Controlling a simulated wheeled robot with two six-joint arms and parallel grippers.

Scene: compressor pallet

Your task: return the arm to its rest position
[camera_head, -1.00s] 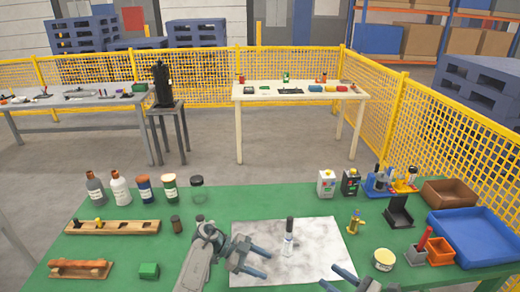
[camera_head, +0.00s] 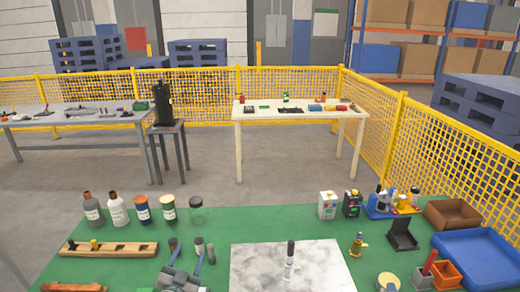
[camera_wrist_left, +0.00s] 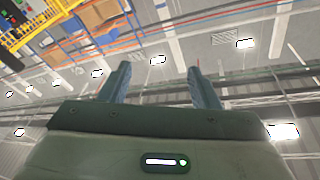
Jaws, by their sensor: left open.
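My left gripper (camera_head: 188,256) is at the bottom of the head view, over the green table and left of the marbled white sheet. Its fingers are apart with nothing between them. In the left wrist view, the two fingers of this gripper (camera_wrist_left: 158,72) stand apart, with the tilted ceiling and lamps behind them. My right gripper is outside the head view.
A wooden rack (camera_head: 125,249) lies to the left. Several bottles, trays and a blue bin (camera_head: 485,262) line the table (camera_head: 255,222).

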